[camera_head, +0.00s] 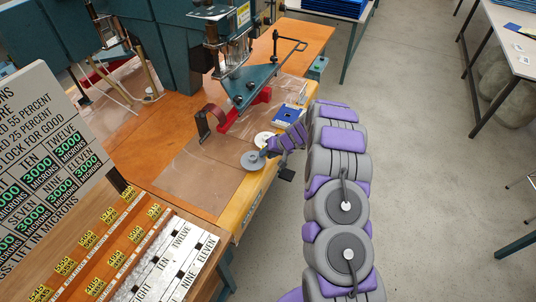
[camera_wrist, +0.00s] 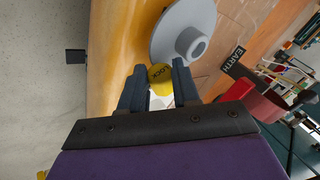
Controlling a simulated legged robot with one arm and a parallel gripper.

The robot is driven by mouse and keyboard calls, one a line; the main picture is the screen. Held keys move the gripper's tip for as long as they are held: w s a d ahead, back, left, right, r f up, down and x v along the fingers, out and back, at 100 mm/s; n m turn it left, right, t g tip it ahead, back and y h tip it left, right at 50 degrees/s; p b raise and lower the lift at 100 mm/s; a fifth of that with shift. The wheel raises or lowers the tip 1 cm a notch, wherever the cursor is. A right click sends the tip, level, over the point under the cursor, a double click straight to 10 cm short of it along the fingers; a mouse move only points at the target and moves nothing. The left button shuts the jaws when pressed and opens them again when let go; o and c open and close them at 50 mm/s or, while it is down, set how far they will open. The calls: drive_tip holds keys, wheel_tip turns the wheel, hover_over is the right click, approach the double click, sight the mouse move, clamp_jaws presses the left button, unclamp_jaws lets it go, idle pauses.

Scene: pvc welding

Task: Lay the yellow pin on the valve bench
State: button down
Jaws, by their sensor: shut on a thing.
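My gripper (camera_wrist: 157,78) is shut on the yellow pin (camera_wrist: 160,74), whose round end with dark lettering shows between the fingertips in the wrist view. In the head view my gripper (camera_head: 267,152) is low over the front edge of the orange-topped bench (camera_head: 190,172), beside a grey flanged disc (camera_head: 252,160). The disc also shows just beyond the fingertips in the wrist view (camera_wrist: 178,22). I cannot tell whether the pin touches the bench. No sign in view names which bench is the valve bench.
A white round piece (camera_head: 263,139) and a blue-and-white block (camera_head: 289,116) lie near the disc. A red clamp (camera_head: 235,115) and a teal machine (camera_head: 165,45) stand behind. A lettered panel and rack (camera_head: 135,250) are at front left. Bench surface left of the disc is clear.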

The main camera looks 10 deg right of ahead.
drive_tip(key=shift+d, duration=0.3)
drive_tip(key=shift+f+b, duration=0.2)
drive_tip(key=shift+b, duration=0.15)
drive_tip(key=c, duration=0.8)
unclamp_jaws()
drive_tip(key=shift+a, duration=0.15)
